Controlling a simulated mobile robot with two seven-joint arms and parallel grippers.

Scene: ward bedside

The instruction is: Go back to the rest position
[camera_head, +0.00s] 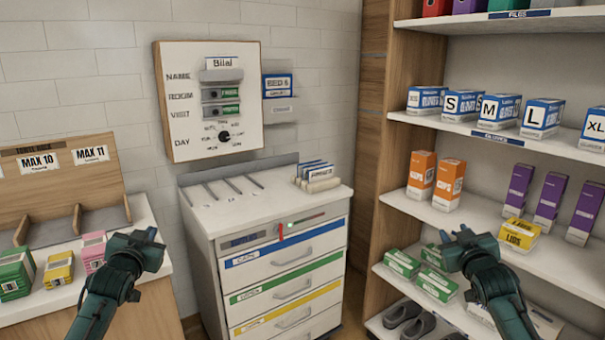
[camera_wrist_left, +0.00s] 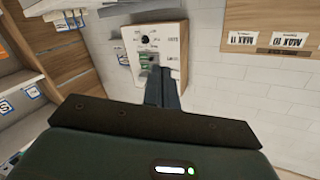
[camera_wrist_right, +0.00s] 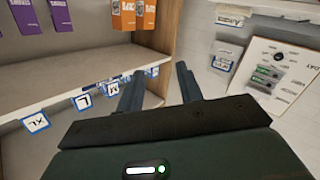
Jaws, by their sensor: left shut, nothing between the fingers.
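My left gripper (camera_head: 147,240) is raised in front of the left counter and the drawer cabinet, at the lower left of the head view. Its two fingers (camera_wrist_left: 163,85) are together in the left wrist view, with nothing between them. My right gripper (camera_head: 455,241) is raised in front of the right shelf unit. Its fingers (camera_wrist_right: 160,85) stand apart in the right wrist view, with nothing between them. Neither gripper touches anything that I can see.
A drawer cabinet (camera_head: 236,215) stands between my arms. A wall board (camera_head: 180,125) labelled Bilal hangs above it. Shelves (camera_head: 458,215) with orange, purple, yellow and green boxes are on the right. Green, yellow and pink boxes stand on the left counter (camera_head: 65,297).

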